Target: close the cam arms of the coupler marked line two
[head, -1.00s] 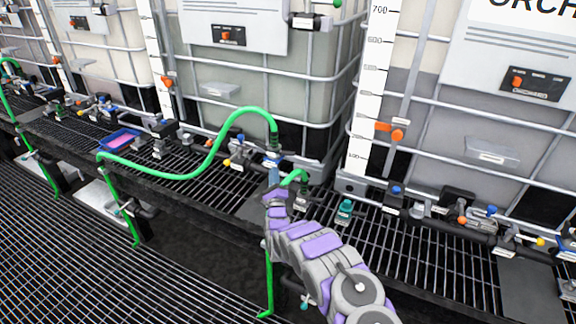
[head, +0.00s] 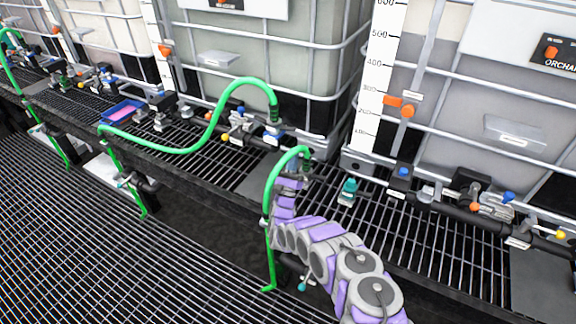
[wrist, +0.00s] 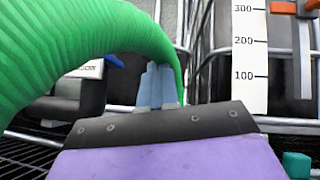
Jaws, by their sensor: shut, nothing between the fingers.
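My gripper (head: 293,165) is at the short arched green hose (head: 276,172), just left of its dark coupler end (head: 306,165). The coupler is partly hidden, and I cannot make out its cam arms. In the wrist view my blue-grey fingertips (wrist: 158,88) are together with nothing between them. The ribbed green hose (wrist: 85,55) fills the upper left there, passing close behind the fingers. Another coupler (head: 276,117) ends the longer green hose (head: 200,145), farther back. No label reading line two is legible.
A teal cap (head: 348,189) stands right of my gripper. Dark pipework with a blue-topped valve (head: 402,176) runs right along the grated shelf. Caged totes (head: 285,50) stand close behind. A blue tray with a pink inside (head: 122,112) lies left.

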